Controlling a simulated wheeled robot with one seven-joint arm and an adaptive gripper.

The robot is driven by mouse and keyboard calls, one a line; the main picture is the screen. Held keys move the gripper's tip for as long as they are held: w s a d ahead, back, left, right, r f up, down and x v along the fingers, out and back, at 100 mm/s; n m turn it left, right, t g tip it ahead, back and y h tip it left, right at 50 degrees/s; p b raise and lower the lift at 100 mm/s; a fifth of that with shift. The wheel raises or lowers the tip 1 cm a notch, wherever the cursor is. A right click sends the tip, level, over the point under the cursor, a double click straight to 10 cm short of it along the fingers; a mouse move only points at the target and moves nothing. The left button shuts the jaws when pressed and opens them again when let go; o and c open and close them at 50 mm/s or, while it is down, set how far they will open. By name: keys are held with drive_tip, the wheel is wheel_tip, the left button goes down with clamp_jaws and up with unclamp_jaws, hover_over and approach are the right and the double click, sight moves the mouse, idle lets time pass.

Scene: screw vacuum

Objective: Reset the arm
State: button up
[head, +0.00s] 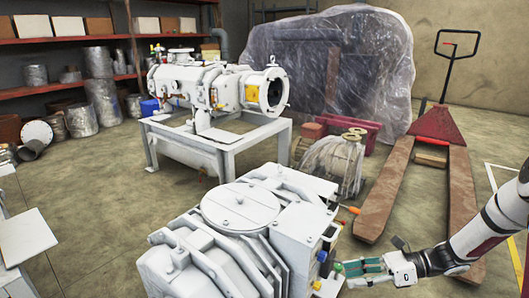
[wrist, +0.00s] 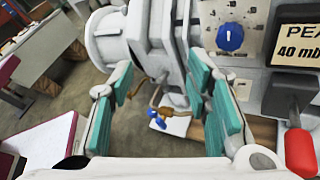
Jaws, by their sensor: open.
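My gripper (head: 362,274) is at the lower right of the head view, beside the right side of the large white vacuum machine (head: 240,208). In the wrist view my gripper (wrist: 170,95) has its teal-padded fingers spread apart, with nothing held between them. Beyond the fingers is the machine's white body (wrist: 158,35). A panel with a blue knob (wrist: 230,37) is at the upper right, and a red-ended lever (wrist: 300,150) is at the lower right. My arm reaches in from the right edge of the head view.
A second white machine (head: 215,85) stands on a frame behind. A red pallet jack (head: 437,125) is at the back right, near a plastic-wrapped load (head: 330,65). Shelves (head: 60,40) with cans line the left wall. Open floor (head: 95,185) lies at left.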

drive_tip(key=s+a+r+n+g+h, duration=0.2)
drive_tip(key=s+a+r+n+h, duration=0.2)
drive_tip(key=s+r+n, duration=0.45)
drive_tip(key=s+a+r+n+g+h, duration=0.3)
drive_tip(key=s+r+n+h, duration=0.15)
drive_tip(key=r, duration=0.75)
drive_tip(key=s+d+r+n+t+h, duration=0.1)
drive_tip(key=s+r+n+t+h, duration=0.3)
drive_tip(key=s, duration=0.6)
drive_tip(key=s+d+r+n+h, duration=0.1)
drive_tip(key=s+n+h, duration=0.1)
drive_tip(key=s+n, duration=0.6)
wheel_tip(320, 180, up, 38)
drive_tip(key=s+m+t+p, duration=0.1)
drive_tip(key=t+p, duration=0.3)
drive_tip(key=p, duration=3.2)
drive_tip(key=shift+s+d+r+m, duration=0.15)
drive_tip(key=shift+s+r+m, duration=0.05)
drive_tip(key=shift+s+m, duration=0.25)
